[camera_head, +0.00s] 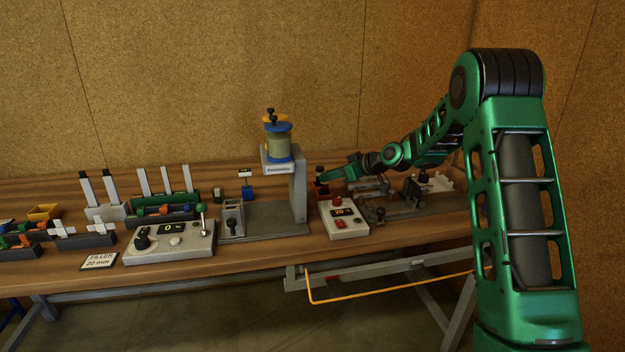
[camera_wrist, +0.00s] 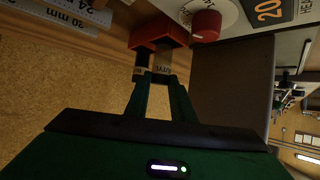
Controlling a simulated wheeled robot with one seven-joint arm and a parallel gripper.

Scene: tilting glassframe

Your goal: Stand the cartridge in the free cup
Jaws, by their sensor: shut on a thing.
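My gripper (camera_head: 332,177) is at the back of the bench, right of the press, beside a small red block (camera_head: 320,190). In the wrist view my gripper (camera_wrist: 155,78) is shut on a small labelled thing, apparently the cartridge (camera_wrist: 153,62), right against the red block (camera_wrist: 158,33). A dark cap (camera_head: 320,169) shows above the red block in the head view. The free cup cannot be told for certain.
The press (camera_head: 299,190) with a yellow and blue canister stands to the left. A white control box (camera_head: 344,220) with a red knob is in front of my gripper. Metal fixtures (camera_head: 400,208) stand to the right. A small blue block (camera_head: 247,192) is further left.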

